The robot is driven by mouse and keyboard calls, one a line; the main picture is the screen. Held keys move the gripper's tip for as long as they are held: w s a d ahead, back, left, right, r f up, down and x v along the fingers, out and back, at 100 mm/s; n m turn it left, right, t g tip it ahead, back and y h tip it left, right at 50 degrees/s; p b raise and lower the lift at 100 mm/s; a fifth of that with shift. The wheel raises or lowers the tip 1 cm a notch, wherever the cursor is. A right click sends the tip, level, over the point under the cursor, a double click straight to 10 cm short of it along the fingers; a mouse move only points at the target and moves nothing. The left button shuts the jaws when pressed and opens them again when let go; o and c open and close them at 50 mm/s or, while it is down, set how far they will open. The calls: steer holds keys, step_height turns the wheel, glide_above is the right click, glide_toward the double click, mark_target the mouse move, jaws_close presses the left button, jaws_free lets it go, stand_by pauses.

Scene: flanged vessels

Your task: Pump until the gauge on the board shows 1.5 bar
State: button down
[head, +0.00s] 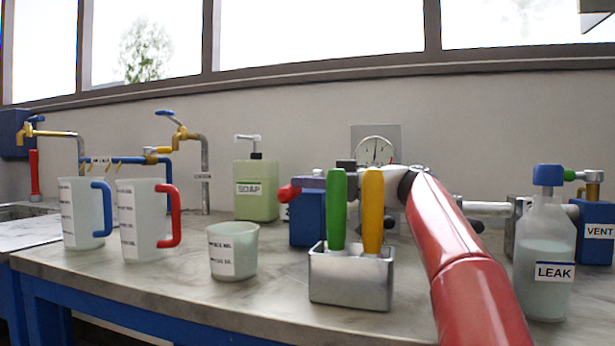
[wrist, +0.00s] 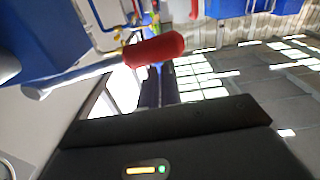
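The round white gauge (head: 376,151) is on a grey board on the back wall. Its thin needle points roughly upward, but the scale is too small to read. A blue block (head: 307,222) stands below and left of the gauge, with a red grip (head: 287,193) at its left. In the wrist view a red grip (wrist: 157,50) sits on a grey rod beside a blue body (wrist: 40,35). The dark part of my gripper (wrist: 170,122) is below this grip, with a visible gap. In the head view, green and yellow handles partly hide my arm's end. The finger opening does not show.
A metal holder (head: 350,283) with green (head: 337,210) and yellow (head: 373,210) handles stands in front of the blue block. A LEAK bottle (head: 545,265) and VENT block (head: 597,235) are at right. Jugs (head: 82,215), a beaker (head: 234,250) and soap (head: 256,190) stand left.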

steer(key=shift+w+f, duration=0.25)
steer(key=shift+f, duration=0.3)
steer(key=shift+d, duration=0.15)
steer(key=v, duration=0.7)
steer(key=shift+s+d+r+b, duration=0.3)
steer(key=shift+s+r+b, duration=0.05)
steer(key=shift+r+b, duration=0.1)
